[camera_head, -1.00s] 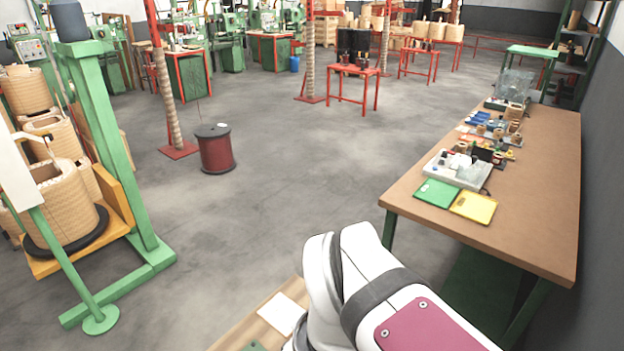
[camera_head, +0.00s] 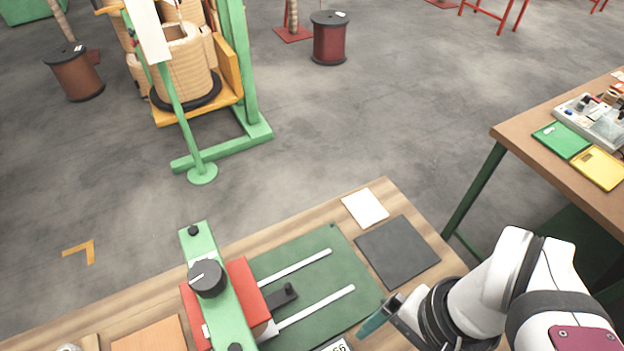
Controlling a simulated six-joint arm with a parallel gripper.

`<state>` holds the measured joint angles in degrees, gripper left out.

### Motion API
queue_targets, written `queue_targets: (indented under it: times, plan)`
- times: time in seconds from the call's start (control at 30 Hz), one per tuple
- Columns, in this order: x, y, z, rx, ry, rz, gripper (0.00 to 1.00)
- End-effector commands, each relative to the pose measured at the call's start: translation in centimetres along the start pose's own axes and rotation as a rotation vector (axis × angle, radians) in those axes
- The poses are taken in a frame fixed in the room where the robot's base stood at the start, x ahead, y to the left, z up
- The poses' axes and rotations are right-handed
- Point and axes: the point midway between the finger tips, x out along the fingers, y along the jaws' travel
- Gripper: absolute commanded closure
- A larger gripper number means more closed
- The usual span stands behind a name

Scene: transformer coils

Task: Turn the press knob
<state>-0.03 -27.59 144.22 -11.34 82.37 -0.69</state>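The press knob (camera_head: 207,279) is round and dark grey, with a white pointer line that runs toward its left edge, slightly down. It sits on top of the green crossbar (camera_head: 221,306) of the press, above the red press body (camera_head: 246,288). My gripper (camera_head: 375,318) is at the lower right, well right of the knob and apart from it. A teal finger shows, pointing left over the right edge of the green base plate. The rest of the gripper is hidden by my arm, so its opening does not show.
The green base plate (camera_head: 310,252) carries two pale rails and a small black block (camera_head: 283,294). A dark mat (camera_head: 398,250) and a white card (camera_head: 365,207) lie on the wooden bench. A brown table (camera_head: 520,132) with green and yellow trays stands at right.

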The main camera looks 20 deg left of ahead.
Motion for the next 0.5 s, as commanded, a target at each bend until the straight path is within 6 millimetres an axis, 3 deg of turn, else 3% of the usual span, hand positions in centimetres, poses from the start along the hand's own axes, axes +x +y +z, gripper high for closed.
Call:
queue_targets:
  times: [0.07,0.17,0.3,0.4,0.5]
  plan:
    - [-0.1,-2.2,0.6,0.02,-0.187,0.003,0.07]
    - [-0.3,-7.0,1.2,0.07,-0.532,-0.018,0.07]
    - [0.3,-14.1,0.4,0.175,-0.969,-0.081,0.07]
    - [1.4,-17.9,-0.9,0.256,-1.186,-0.132,0.07]
    - [2.4,-20.0,-1.9,0.311,-1.306,-0.17,0.07]
